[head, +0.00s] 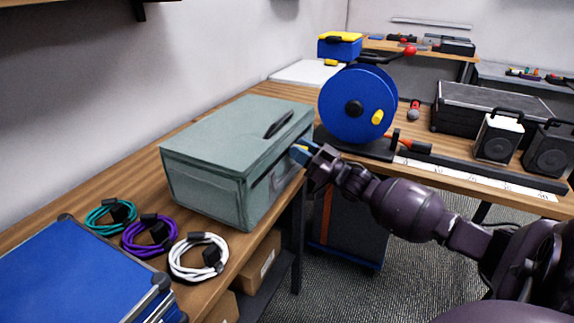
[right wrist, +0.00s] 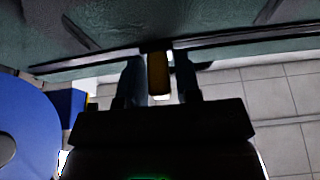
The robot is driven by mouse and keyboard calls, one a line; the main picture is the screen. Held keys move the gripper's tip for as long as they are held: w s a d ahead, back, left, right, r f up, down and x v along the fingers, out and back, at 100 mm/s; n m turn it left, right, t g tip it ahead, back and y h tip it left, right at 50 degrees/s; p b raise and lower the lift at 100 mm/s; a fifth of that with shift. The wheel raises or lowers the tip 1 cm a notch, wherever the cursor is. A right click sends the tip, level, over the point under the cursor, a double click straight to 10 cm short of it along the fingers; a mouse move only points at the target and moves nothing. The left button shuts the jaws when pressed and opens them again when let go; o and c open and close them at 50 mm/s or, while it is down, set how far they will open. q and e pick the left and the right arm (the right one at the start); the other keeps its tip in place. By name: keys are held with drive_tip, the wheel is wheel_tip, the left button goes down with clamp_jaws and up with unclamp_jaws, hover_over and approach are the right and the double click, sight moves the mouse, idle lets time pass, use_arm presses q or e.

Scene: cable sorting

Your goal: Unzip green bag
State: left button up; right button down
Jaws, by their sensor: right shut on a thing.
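The green bag (head: 215,150) is a boxy grey-green case on the wooden table, with its lid closed and a dark handle (head: 279,124) on top. A dark zip seam runs around it below the lid. My right gripper (head: 303,153) is at the bag's right side, near the corner of the seam. In the right wrist view, my right gripper (right wrist: 160,85) is shut on a small yellowish zipper pull (right wrist: 159,74) that hangs from the dark seam (right wrist: 100,61). My left gripper is not in view.
Teal (head: 110,216), purple (head: 150,235) and white (head: 198,257) cable coils lie in front of the bag. A blue case (head: 80,275) is at the lower left. A blue cable reel (head: 358,105) stands close behind my right gripper. Speakers (head: 498,138) stand at the right.

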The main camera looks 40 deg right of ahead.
sight(308, 123)
drive_tip(key=w+d, duration=0.1)
drive_tip(key=d, duration=0.1)
drive_tip(key=w+d+b, duration=0.1)
drive_tip(key=d, duration=0.1)
drive_tip(key=w+d+f+b, duration=0.1)
drive_tip(key=d, duration=0.3)
drive_tip(key=w+d+b, duration=0.1)
drive_tip(key=d, duration=0.1)
drive_tip(key=shift+w+d+r, duration=0.2)
drive_tip(key=shift+d, duration=0.05)
drive_tip(key=shift+w+d+r, duration=0.15)
drive_tip(key=shift+d, duration=0.25)
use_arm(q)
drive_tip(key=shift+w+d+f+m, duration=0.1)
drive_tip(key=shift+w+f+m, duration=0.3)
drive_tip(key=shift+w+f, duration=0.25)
use_arm(e)
drive_tip(key=shift+d+r, duration=0.1)
drive_tip(key=shift+r, duration=0.1)
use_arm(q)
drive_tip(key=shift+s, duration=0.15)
use_arm(e)
drive_tip(key=c, duration=1)
unclamp_jaws()
drive_tip(key=shift+d, duration=0.1)
drive_tip(key=shift+c, duration=0.2)
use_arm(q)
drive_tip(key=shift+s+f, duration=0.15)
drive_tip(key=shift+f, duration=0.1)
